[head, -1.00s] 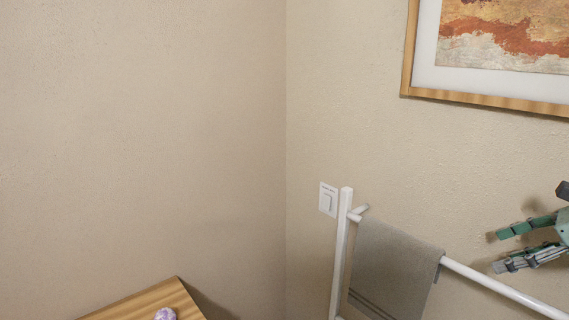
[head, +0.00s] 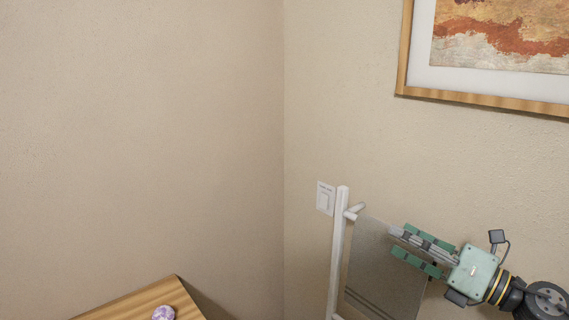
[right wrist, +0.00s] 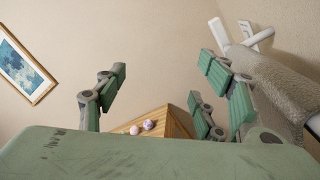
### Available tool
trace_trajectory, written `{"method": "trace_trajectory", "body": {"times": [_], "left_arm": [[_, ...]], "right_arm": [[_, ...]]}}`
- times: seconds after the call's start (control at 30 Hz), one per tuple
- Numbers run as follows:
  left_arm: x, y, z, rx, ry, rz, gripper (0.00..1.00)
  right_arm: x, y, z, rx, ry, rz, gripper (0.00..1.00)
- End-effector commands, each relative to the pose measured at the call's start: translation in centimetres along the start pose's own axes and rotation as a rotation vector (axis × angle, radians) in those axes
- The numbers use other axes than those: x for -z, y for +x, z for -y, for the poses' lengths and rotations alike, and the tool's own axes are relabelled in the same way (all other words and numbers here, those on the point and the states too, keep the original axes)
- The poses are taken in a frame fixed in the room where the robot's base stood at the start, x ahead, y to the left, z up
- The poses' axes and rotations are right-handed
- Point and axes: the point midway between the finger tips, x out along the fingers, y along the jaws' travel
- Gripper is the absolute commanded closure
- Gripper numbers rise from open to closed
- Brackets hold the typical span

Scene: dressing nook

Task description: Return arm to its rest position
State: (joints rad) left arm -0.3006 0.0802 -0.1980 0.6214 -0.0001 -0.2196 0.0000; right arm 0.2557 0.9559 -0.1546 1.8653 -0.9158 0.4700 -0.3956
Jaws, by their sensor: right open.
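My right gripper (head: 399,243) is in the lower right of the head view, its green fingers pointing left. It is open, with nothing between its fingers. In the head view it overlaps the upper part of a grey towel (head: 380,270) that hangs on a white rack (head: 339,250); I cannot tell whether it touches. In the right wrist view the green fingers (right wrist: 165,95) stand apart, with the towel (right wrist: 275,85) to their right. My left gripper is not in view.
A wooden surface (head: 140,302) at the lower left bears a small purple-white ball (head: 163,313). The right wrist view shows two balls (right wrist: 142,127) there. A light switch (head: 325,198) and a framed picture (head: 480,100) are on the wall. The wall corner is clear.

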Motion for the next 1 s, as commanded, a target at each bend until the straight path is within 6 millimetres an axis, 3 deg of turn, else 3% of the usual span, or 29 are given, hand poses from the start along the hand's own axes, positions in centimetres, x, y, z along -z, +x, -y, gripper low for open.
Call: {"method": "trace_trajectory", "body": {"times": [0.17, 0.27, 0.37, 0.47, 0.63, 0.8, 1.0], "left_arm": [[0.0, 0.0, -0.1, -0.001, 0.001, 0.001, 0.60], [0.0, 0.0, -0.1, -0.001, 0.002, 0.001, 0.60], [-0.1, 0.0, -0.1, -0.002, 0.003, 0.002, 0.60], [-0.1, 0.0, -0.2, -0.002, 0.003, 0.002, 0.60], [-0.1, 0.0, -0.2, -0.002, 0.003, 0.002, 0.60], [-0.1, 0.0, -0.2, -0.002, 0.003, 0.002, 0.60], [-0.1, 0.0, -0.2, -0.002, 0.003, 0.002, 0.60]], "right_arm": [[1.2, -0.1, 1.2, 0.016, 0.438, 0.326, 0.37], [2.6, -1.6, 3.5, 0.075, 0.692, 0.501, 0.37], [5.3, -4.0, 6.4, 0.168, 0.949, 0.667, 0.37], [9.6, -6.9, 9.2, 0.294, 1.201, 0.823, 0.37], [19.8, -12.6, 11.7, 0.584, 1.604, 1.057, 0.37], [29.4, -17.4, 10.3, 0.883, 1.888, 1.208, 0.37], [36.8, -21.0, 6.8, 1.160, 2.075, 1.295, 0.37]]}}
